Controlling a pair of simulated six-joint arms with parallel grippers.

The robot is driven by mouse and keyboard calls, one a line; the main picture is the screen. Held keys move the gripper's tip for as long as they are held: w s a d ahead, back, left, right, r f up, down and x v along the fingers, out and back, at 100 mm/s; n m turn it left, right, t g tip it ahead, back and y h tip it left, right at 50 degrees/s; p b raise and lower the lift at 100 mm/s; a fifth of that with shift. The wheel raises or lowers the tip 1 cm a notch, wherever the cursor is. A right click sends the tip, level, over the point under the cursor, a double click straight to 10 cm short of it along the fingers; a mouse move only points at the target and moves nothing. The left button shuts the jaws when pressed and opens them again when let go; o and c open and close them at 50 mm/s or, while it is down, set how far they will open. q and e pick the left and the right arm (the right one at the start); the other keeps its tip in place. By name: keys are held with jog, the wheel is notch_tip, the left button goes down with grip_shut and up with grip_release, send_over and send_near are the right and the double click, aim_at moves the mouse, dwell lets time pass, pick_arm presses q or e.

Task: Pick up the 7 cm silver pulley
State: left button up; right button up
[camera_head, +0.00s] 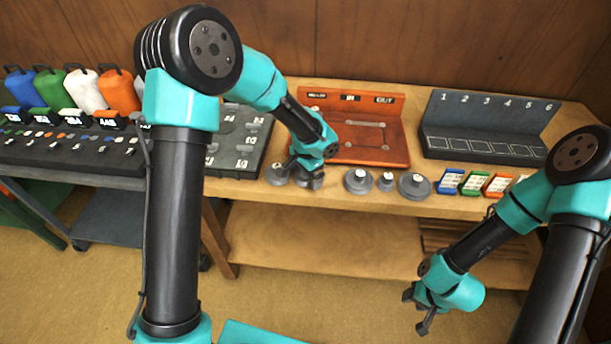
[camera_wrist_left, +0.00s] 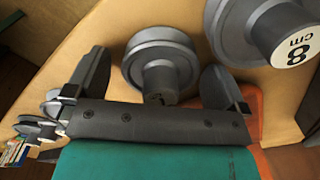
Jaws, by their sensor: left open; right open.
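In the left wrist view a silver-grey stepped pulley (camera_wrist_left: 160,60) stands on the wooden table between my left gripper's open fingers, with a gap on each side. Its hub label is mostly hidden by the gripper body, so I cannot read its size for sure. A silver pulley marked 8 cm (camera_wrist_left: 255,30) stands beside it at the upper right; it also shows in the head view (camera_head: 276,175). My left gripper (camera_head: 304,175) is open, low over the table, hiding most of the pulley under it. My right gripper (camera_head: 426,307) is open and empty, in front of the table.
More grey pulleys (camera_head: 357,182) (camera_head: 386,182) (camera_head: 414,187) stand to the right along the front edge. Coloured card trays (camera_head: 475,184) follow. A red IN/OUT board (camera_head: 350,150), a numbered dark rack (camera_head: 480,145) and a dark tray (camera_head: 238,140) are behind.

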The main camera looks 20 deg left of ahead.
pick_arm(q)
jog(key=shift+c, duration=0.2)
jog(key=c, duration=1.1)
jog(key=shift+o, duration=0.2)
jog(key=shift+r, duration=0.2)
jog(key=shift+r, duration=0.6)
jog(key=shift+s+d+r, duration=0.1)
jog(key=shift+s+r, duration=0.1)
jog(key=shift+r, duration=0.35)
jog(key=shift+s+r, duration=0.15)
jog(key=shift+r, duration=0.35)
jog(key=s+d+r, duration=0.1)
jog(key=s+d, duration=0.3)
jog(key=s, duration=1)
jog(key=shift+s+r, duration=0.2)
jog(key=shift+s, duration=0.15)
jog(key=shift+d, duration=0.1)
